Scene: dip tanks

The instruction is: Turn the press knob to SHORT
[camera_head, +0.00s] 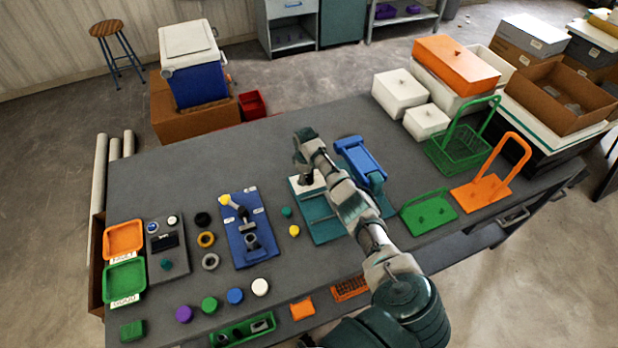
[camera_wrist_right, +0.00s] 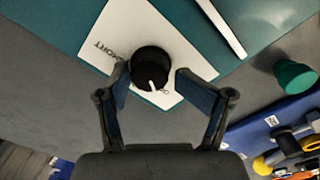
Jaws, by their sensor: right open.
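The black press knob (camera_wrist_right: 150,62) sits on a white label plate (camera_wrist_right: 118,28) on the teal press base (camera_wrist_right: 62,12). Its white pointer mark faces down in the right wrist view, toward a partly hidden label and away from the SHORT lettering at its upper left. My right gripper (camera_wrist_right: 153,80) is open, with one finger on each side of the knob; I cannot tell whether either finger touches it. In the head view the right gripper (camera_head: 306,178) is over the left end of the teal press (camera_head: 327,228), which has a blue arm (camera_head: 361,157). My left gripper is out of view.
A green cap (camera_wrist_right: 295,75) and a blue fixture board (camera_head: 243,254) lie left of the press in the head view. A green rack (camera_head: 430,222) and an orange rack (camera_head: 482,193) stand to its right. Bare table (camera_head: 230,160) lies behind and left.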

